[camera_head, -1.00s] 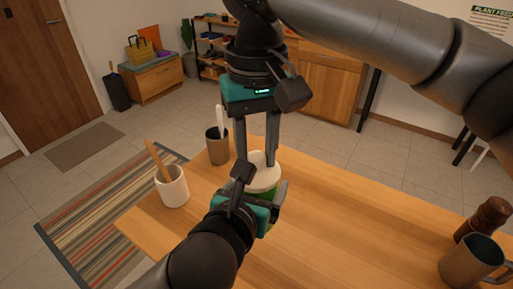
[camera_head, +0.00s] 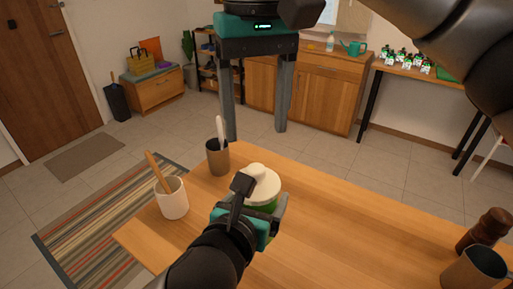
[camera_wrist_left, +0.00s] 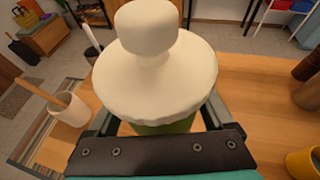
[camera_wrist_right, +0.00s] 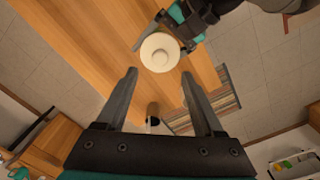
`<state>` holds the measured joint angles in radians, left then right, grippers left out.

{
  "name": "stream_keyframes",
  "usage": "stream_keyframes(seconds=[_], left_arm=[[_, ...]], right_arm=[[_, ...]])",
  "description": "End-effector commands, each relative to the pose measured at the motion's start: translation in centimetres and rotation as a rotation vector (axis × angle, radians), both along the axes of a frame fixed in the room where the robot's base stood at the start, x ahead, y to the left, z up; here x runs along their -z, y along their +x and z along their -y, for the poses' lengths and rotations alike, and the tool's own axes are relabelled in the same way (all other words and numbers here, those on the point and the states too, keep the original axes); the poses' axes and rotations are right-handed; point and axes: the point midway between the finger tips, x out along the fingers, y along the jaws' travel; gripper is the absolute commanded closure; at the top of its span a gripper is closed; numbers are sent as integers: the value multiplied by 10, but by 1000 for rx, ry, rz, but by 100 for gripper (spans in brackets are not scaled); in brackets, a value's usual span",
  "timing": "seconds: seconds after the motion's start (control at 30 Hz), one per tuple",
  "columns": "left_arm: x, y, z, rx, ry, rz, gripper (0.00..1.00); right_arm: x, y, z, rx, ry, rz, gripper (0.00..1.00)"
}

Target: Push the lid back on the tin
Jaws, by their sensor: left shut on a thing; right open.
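The tin (camera_head: 270,209) is green and stands upright on the wooden table, mostly hidden by the lid and my left gripper. The cream lid (camera_head: 262,184), round with a thick knob, sits on top of the tin. In the left wrist view the lid (camera_wrist_left: 155,75) covers the tin's top, with a little green (camera_wrist_left: 165,128) below its rim; I cannot tell if it is fully seated. My left gripper (camera_head: 264,194) is shut around the tin's sides. My right gripper (camera_head: 256,134) is open and empty, raised above the lid and clear of it, fingers pointing down.
A dark cup (camera_head: 217,160) with a pale utensil stands just behind the tin. A white cup (camera_head: 172,200) with a wooden utensil is at the left. A brown mug (camera_head: 470,270) and a pepper mill (camera_head: 487,228) stand at the right. The table's middle is clear.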

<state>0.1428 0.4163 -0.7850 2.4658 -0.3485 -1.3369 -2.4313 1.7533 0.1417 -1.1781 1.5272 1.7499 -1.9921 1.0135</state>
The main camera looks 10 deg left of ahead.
Motion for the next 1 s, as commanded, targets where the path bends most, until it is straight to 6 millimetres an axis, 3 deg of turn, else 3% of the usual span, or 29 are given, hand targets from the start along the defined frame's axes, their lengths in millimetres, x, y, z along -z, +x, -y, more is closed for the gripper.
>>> stream_keyframes(seconds=[0.1,0.3,1.0], left_arm=[[-1,0,0,0,-1,3,100],[-1,0,0,0,-1,3,100],[-1,0,0,0,-1,3,100]], right_arm=[[-19,0,0,0,-1,3,31],[-34,0,0,0,-1,0,31],[-37,0,0,-1,1,0,31]])
